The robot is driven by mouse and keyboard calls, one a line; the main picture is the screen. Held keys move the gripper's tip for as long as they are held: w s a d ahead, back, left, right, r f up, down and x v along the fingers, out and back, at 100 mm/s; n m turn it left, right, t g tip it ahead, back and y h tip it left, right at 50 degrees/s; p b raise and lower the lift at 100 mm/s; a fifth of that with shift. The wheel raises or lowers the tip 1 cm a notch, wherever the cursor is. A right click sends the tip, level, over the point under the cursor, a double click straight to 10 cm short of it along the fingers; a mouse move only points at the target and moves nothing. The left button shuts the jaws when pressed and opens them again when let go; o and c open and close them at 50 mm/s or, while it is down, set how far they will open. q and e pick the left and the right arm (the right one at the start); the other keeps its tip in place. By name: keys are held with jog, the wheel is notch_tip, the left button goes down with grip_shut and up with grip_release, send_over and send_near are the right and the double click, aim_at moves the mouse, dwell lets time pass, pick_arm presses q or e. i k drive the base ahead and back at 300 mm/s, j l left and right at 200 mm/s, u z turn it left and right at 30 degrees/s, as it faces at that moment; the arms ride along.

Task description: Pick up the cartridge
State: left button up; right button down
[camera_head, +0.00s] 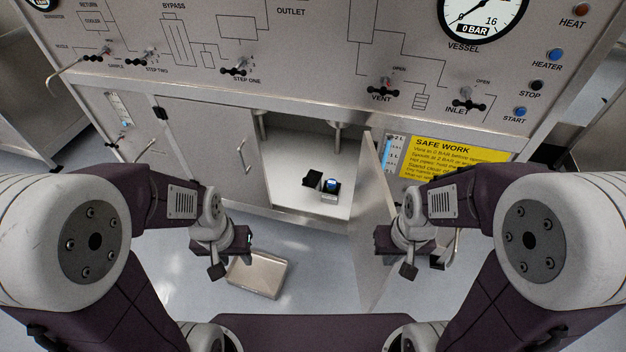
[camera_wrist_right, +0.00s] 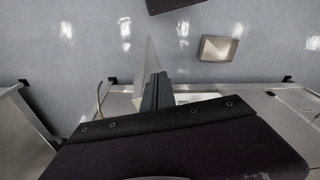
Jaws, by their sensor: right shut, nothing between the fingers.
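The cartridge looks to be the small dark piece with a blue top (camera_head: 332,184) inside the open cabinet (camera_head: 285,150); a black piece (camera_head: 312,179) lies just left of it. I cannot tell whether they are one object. My left gripper (camera_head: 247,240) hangs in front of the cabinet, lower left of these pieces, over the floor; its jaw opening is unclear. My right gripper (camera_head: 383,240) is lower right of them, by the open door. In the right wrist view its fingers (camera_wrist_right: 155,92) are shut and empty. The cartridge is not discernible there.
The open cabinet door (camera_head: 370,230) swings out on the right, close to my right gripper. A metal tray (camera_head: 258,274) lies on the floor and also shows in the right wrist view (camera_wrist_right: 218,48). The control panel (camera_head: 300,45) with valves and gauge overhangs the cabinet.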

aim_at(331, 183)
jog(key=k+j, duration=0.1)
jog(key=i+j, duration=0.25)
jog(key=j, duration=0.2)
jog(key=i+j, duration=0.55)
jog(key=j, duration=0.3)
